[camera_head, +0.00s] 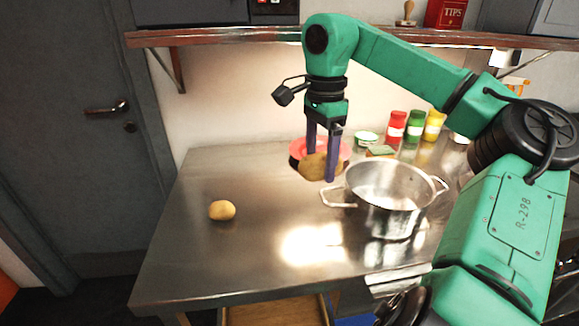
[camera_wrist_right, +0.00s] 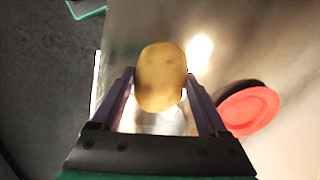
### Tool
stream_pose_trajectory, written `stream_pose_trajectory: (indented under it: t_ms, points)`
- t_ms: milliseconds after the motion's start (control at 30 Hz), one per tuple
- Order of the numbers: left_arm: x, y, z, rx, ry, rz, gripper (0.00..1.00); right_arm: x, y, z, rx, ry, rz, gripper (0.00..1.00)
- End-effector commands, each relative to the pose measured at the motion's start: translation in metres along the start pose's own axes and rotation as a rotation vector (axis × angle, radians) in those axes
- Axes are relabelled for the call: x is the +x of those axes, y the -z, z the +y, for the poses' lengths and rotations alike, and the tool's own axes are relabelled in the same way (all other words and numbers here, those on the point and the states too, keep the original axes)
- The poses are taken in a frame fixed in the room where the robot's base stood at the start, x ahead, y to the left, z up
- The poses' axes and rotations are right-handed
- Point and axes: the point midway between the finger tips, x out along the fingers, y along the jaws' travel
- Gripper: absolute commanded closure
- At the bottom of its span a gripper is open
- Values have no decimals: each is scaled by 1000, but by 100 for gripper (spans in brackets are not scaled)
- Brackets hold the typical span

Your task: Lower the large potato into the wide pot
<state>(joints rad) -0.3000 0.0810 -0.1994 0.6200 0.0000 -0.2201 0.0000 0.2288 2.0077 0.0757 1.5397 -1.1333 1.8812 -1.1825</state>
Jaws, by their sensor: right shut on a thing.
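My right gripper (camera_head: 322,170) is shut on the large potato (camera_head: 314,168), a brown oval held above the table, left of the wide pot. In the right wrist view the potato (camera_wrist_right: 160,78) sits between the two fingers (camera_wrist_right: 158,92). The wide pot (camera_head: 385,208) is a shiny steel pot with two loop handles, standing on the steel table. It looks empty, though glare hides part of its inside. The potato appears beside and near the pot's left rim, not over its opening. My left gripper is not in view.
A smaller potato (camera_head: 222,210) lies on the left of the table (camera_head: 185,260). A red bowl or plate (camera_head: 298,147) is behind the held potato. Red, green and yellow jars (camera_head: 397,125) stand at the back right. A shelf (camera_head: 230,37) runs above. The table's front left is clear.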

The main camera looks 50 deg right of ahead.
Motion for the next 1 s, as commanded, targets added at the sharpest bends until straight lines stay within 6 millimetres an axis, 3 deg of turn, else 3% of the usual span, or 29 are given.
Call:
stream_pose_trajectory:
  t_ms: [400,700,833,1000]
  points:
    - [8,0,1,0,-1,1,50,-17,101,15,7,4,-2,86]
    - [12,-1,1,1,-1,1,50,-7,174,26,6,2,-1,86]
    - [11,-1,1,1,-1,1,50,-1,199,30,4,0,0,86]
    - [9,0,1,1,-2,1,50,3,214,32,1,1,0,86]
